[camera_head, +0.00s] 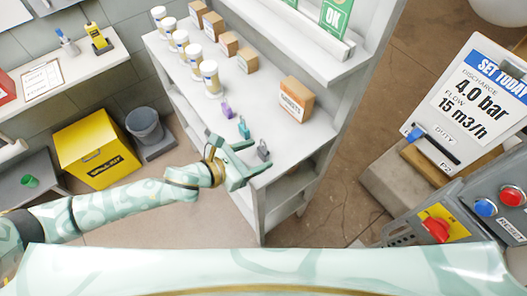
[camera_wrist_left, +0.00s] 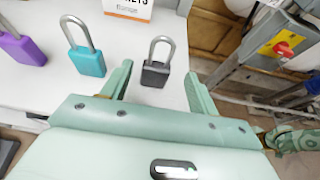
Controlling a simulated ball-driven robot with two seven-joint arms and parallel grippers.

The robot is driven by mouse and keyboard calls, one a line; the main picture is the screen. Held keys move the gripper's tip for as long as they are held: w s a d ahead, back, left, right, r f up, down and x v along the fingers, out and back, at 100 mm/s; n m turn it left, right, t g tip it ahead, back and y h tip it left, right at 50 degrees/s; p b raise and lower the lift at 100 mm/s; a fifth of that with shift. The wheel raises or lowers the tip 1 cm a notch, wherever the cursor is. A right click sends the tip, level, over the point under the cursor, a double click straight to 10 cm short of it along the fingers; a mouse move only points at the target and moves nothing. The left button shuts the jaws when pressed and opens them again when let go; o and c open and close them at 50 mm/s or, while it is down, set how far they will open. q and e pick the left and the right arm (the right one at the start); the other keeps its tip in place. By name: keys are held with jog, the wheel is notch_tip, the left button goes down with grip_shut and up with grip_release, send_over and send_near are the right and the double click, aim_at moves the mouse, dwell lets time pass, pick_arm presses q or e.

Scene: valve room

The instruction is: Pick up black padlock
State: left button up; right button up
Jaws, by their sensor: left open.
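The black padlock (camera_head: 264,149) stands upright on the white shelf near its front end, last in a row of padlocks. In the left wrist view the black padlock (camera_wrist_left: 155,72) has its grey shackle up and shows between and beyond my open fingers. My left gripper (camera_head: 250,161) is open at the shelf's front corner, with nothing in it; its fingers (camera_wrist_left: 158,85) point toward the padlock in the left wrist view. I cannot tell whether the fingers reach around its body. My right gripper is not in view.
A teal padlock (camera_wrist_left: 86,60) stands just left of the black one, and a purple padlock (camera_wrist_left: 20,47) beyond it. A cardboard box (camera_head: 296,99) and several white jars (camera_head: 210,78) share the shelf (camera_head: 300,140). A control panel (camera_head: 470,205) stands at the right.

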aim_at(260, 153)
pick_arm(q)
jog(key=x, duration=0.3)
jog(key=b+x, duration=0.1)
jog(key=x, duration=0.1)
jog(key=shift+w+d+f, duration=0.1)
jog(key=shift+w+f, duration=0.25)
jog(key=c, duration=1)
